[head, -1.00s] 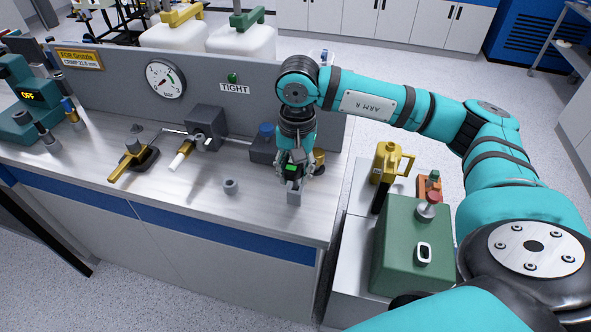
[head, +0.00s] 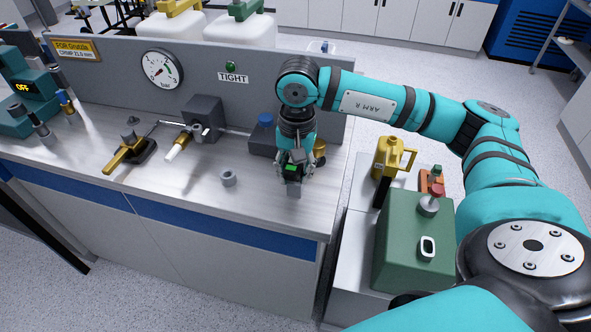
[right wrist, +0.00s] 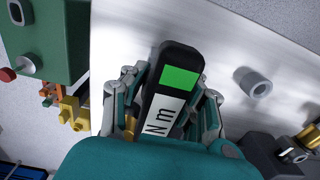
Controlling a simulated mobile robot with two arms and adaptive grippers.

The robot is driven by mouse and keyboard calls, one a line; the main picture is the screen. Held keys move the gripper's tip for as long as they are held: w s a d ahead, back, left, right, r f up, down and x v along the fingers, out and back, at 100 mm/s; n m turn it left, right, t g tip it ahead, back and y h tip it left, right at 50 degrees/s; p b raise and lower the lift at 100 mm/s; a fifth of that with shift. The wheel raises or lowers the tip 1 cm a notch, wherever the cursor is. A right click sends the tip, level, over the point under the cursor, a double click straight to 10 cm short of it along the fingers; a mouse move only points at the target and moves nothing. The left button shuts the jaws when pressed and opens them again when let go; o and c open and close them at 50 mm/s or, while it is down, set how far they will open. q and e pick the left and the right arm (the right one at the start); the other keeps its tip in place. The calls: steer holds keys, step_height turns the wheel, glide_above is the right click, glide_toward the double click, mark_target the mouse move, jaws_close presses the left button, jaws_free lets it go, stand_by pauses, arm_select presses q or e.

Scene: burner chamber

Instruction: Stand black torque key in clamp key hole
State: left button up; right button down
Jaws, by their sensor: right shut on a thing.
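The black torque key (right wrist: 176,75) is held in my right gripper (right wrist: 167,110). In the right wrist view it is a long dark body with a green display and a white label reading "N m". In the head view my right gripper (head: 293,165) is shut on it over the right end of the bench, and a grey end (head: 293,189) shows below the fingers. I cannot tell whether that end touches the bench. A clamp-like fixture with a grey block (head: 203,115) and a white-tipped handle stands to the left. I cannot make out a key hole. My left gripper is not in view.
A brass-handled tool (head: 128,152) is farther left. A green box (head: 412,240) and a yellow can (head: 389,160) are right of the bench edge.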

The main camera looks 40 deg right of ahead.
steer(key=c, duration=0.9)
jaws_free()
steer(key=shift+c, duration=0.2)
